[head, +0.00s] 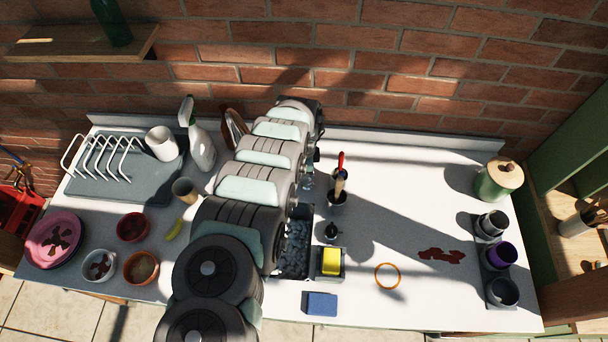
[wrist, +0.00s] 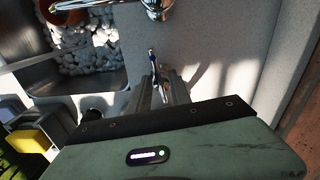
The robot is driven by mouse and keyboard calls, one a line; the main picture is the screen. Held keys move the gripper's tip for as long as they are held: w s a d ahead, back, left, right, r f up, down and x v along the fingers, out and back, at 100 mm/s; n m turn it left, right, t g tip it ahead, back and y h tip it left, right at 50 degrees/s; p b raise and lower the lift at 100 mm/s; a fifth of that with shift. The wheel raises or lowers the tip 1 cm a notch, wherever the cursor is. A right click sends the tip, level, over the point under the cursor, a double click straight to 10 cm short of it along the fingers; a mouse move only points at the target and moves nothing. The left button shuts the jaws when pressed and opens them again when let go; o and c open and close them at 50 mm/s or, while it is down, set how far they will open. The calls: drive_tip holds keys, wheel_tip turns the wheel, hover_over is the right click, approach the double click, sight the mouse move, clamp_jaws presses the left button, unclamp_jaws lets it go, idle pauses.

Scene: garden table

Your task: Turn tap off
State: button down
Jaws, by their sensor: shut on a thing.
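The chrome tap (wrist: 155,8) is at the top of the wrist view, its spout reaching left over the sink. A slim metal tap lever (wrist: 153,60) with a blue mark lies between the fingertips of my gripper (wrist: 165,88). My gripper is shut on this lever. In the head view my arm hides most of the tap and the gripper. The sink (head: 296,250) holds pale pebbles and is partly covered by my arm; it also shows in the wrist view (wrist: 115,80). Whether water runs cannot be told.
A red-handled brush (head: 340,175) stands right of my arm. A yellow sponge (head: 331,262) sits in a holder beside the sink, with a blue sponge (head: 321,303) in front. A spray bottle (head: 201,145) stands to the left.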

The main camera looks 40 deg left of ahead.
drive_tip(key=shift+m, duration=1)
drive_tip(key=c, duration=1.5)
unclamp_jaws()
drive_tip(key=shift+c, duration=0.2)
wheel_tip(320, 180, up, 11)
drive_tip(key=b, duration=0.1)
drive_tip(key=shift+f, duration=0.1)
